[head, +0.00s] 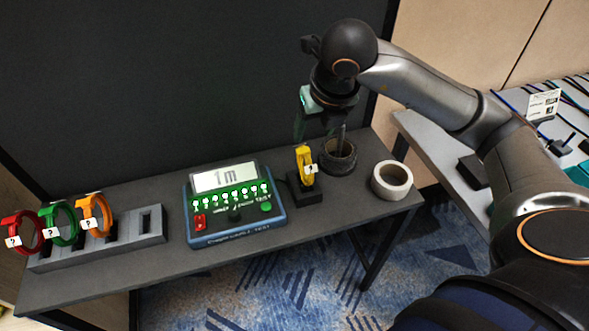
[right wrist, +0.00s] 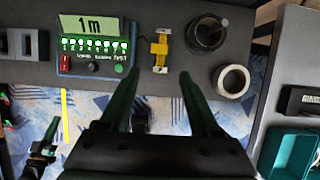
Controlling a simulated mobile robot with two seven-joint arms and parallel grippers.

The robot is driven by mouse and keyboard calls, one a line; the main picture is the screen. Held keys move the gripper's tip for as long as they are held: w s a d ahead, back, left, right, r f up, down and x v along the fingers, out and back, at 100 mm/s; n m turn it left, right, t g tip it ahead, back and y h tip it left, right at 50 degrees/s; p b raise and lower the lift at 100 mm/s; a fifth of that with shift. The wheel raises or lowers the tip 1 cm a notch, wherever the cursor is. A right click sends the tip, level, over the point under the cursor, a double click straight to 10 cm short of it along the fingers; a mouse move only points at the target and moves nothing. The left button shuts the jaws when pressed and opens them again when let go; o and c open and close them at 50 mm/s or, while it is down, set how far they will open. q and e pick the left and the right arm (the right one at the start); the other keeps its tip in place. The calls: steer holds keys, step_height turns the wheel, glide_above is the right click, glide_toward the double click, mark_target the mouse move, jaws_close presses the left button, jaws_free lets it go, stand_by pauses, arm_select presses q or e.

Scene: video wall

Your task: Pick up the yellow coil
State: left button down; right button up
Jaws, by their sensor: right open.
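The yellow coil (head: 305,166) stands upright in a small black holder (head: 303,190) on the dark table, with a white "?" tag on it. In the right wrist view the coil (right wrist: 160,50) lies just beyond my fingertips, between their lines. My right gripper (head: 320,133) points down above the table's back, close to the coil. It is open and empty; both green fingers (right wrist: 158,77) show apart in the right wrist view.
A tester (head: 235,202) reading "1m" stands left of the coil. Red, green and orange coils sit in a grey rack (head: 150,238) at far left. A dark panel (head: 150,80) rises behind.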

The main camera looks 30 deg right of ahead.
mark_target(305, 150)
steer(key=x, duration=0.6)
steer(key=shift+w+d+f, duration=0.15)
steer(key=shift+w+f, duration=0.05)
steer(key=shift+w+x, duration=0.15)
steer(key=shift+x, duration=1.25)
steer(key=shift+w+x, duration=0.15)
steer(key=shift+x, duration=1.3)
steer(key=shift+d+r, duration=0.1)
steer(key=shift+r, duration=0.05)
jaws_close()
